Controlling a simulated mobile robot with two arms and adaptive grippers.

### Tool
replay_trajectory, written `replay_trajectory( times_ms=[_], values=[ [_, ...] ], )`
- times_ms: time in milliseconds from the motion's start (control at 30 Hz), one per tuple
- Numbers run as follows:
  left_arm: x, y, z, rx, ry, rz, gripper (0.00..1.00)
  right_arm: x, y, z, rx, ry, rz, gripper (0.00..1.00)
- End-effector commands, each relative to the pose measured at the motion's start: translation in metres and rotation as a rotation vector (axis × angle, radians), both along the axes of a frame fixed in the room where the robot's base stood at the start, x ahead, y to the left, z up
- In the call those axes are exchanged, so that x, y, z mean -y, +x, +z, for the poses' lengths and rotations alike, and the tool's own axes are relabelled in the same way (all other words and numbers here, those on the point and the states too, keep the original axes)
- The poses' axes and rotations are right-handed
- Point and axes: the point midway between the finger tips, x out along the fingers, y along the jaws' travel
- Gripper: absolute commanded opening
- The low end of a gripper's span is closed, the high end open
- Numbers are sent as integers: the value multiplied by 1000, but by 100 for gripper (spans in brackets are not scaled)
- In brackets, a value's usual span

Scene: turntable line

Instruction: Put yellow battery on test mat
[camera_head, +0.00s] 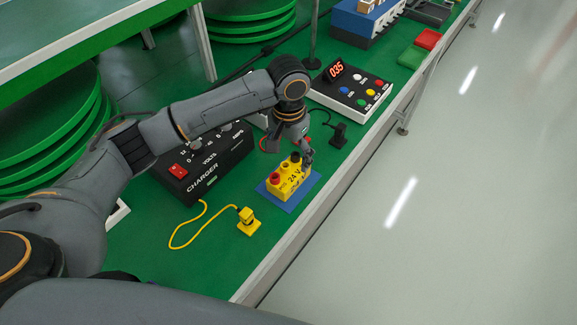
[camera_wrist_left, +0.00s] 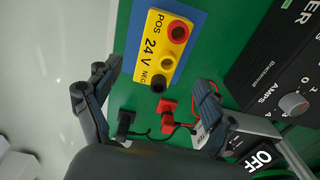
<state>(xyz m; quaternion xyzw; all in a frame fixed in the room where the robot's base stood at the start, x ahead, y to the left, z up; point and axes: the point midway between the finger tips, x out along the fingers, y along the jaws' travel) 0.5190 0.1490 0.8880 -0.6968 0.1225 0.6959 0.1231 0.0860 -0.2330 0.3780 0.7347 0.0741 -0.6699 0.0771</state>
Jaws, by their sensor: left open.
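The yellow battery (camera_head: 289,179), marked 24 V with red and black terminals, sits on a blue mat (camera_head: 303,196) near the bench's front edge. In the left wrist view the battery (camera_wrist_left: 161,48) lies ahead of the fingertips, with the blue mat (camera_wrist_left: 196,26) showing beside it. My left gripper (camera_head: 290,153) is over the far end of the battery, partly overlapping it in the head view. In the wrist view its fingers (camera_wrist_left: 155,88) are spread wide with nothing between the tips. My right gripper is not in view.
A black charger (camera_head: 208,168) stands left of the mat. A yellow plug (camera_head: 247,222) on a cord lies in front. A red clamp (camera_wrist_left: 168,115) and a black clamp (camera_wrist_left: 125,121) stand close to the gripper. A button panel (camera_head: 352,90) is farther back.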

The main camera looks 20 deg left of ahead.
Motion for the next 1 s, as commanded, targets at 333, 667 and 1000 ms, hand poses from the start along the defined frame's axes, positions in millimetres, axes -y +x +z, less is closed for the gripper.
replay_trajectory(
  times_ms=[333,667,1000],
  values=[
    [0,0,39,0,0,0,82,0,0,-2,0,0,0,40],
    [0,0,40,-1,0,0,82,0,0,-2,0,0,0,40],
    [1,0,39,-1,-1,0,82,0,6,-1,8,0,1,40]
  ],
)
